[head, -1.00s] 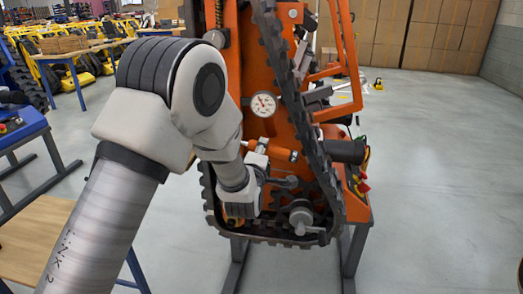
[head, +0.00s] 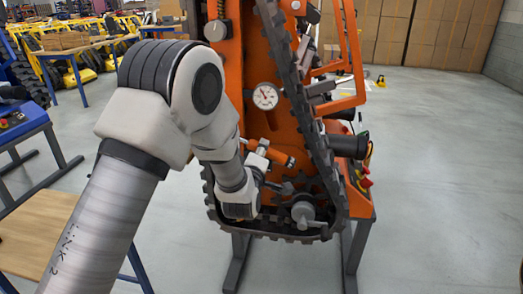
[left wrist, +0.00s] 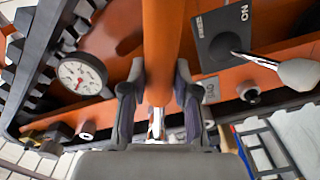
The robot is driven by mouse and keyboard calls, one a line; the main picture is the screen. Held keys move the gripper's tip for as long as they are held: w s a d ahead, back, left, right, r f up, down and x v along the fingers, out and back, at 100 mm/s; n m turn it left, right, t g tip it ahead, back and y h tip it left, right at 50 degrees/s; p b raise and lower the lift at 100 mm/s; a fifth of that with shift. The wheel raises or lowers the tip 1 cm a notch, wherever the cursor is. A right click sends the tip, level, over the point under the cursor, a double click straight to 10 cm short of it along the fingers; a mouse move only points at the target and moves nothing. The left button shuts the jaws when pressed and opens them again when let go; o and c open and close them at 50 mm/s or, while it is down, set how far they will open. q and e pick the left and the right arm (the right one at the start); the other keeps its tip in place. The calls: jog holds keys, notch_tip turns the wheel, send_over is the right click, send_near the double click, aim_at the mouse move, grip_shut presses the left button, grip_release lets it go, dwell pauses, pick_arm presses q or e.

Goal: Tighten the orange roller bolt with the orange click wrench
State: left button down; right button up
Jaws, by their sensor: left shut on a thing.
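My left gripper (left wrist: 158,88) is shut on the orange handle (left wrist: 160,45) of the click wrench, with one dark finger on each side. A shiny metal part of the wrench shows below the fingers in the left wrist view; its far end is hidden by the gripper body. In the head view an orange bar (head: 276,153), which looks like the wrench, sticks out right of my left wrist, in front of the orange tracked carrier (head: 258,65). I cannot pick out the orange roller bolt; my wrist covers the lower left of the track loop. My right gripper is not in view.
A black rubber track (head: 292,95) loops around the carrier's lower part. A round white gauge (head: 265,96) sits above the wrench, and a grey wheel hub (head: 303,212) lies to the right of my wrist. A wooden table (head: 35,238) stands at lower left. The floor at right is open.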

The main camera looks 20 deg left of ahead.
pick_arm(q)
jog(key=shift+r, duration=0.1)
jog(key=shift+a+f+m+b, duration=0.25)
jog(key=shift+f+m+b, duration=0.05)
jog(key=shift+f+m, duration=0.35)
jog(key=shift+s, duration=0.1)
jog(key=shift+a+f+m+b, duration=0.3)
jog(key=shift+a+f+m, duration=0.05)
jog(key=shift+f+m, duration=0.15)
